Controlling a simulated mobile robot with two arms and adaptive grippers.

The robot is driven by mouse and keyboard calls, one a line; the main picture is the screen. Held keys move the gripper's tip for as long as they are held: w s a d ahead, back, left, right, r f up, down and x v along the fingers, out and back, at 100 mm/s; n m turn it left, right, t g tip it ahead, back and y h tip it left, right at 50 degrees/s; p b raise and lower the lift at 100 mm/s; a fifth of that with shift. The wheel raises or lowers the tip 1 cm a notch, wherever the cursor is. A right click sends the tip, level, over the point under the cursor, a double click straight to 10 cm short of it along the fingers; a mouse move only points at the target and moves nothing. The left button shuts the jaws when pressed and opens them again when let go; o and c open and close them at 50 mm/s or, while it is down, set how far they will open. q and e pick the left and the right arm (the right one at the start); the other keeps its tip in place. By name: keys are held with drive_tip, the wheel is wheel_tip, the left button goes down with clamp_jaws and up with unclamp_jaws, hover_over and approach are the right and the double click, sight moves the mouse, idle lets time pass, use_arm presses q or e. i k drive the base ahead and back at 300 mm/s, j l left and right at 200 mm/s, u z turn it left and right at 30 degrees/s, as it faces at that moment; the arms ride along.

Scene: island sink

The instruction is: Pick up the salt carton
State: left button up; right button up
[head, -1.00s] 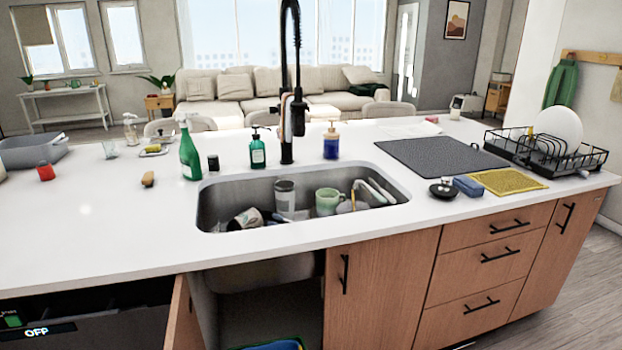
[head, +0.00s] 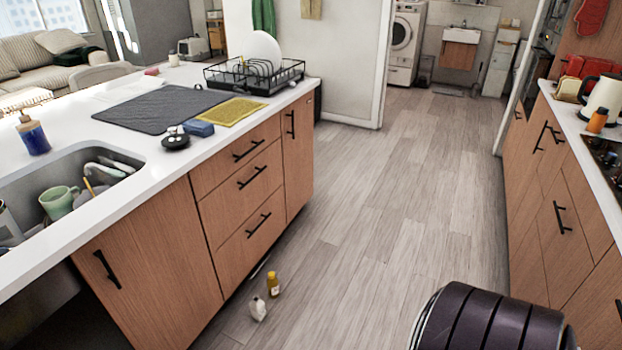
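I cannot make out a salt carton in the head view. On the floor by the island's drawers stand a small white bottle (head: 258,309) and a small bottle with a yellow cap (head: 273,284). They are too small to read. Neither of my grippers is in view.
The island counter at left holds a sink (head: 50,175), a dark drying mat (head: 165,107), a yellow mat (head: 231,112) and a dish rack (head: 285,78). A wood floor aisle (head: 385,200) runs clear to the right counter, with a white kettle (head: 606,95) and an orange bottle (head: 597,121).

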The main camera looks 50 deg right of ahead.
sight(258, 307)
drive_tip(key=l+z, duration=0.1)
drive_tip(key=z, duration=0.95)
drive_tip(key=i+l+u, duration=0.1)
drive_tip(key=i+l, duration=0.2)
drive_tip(key=l, duration=0.1)
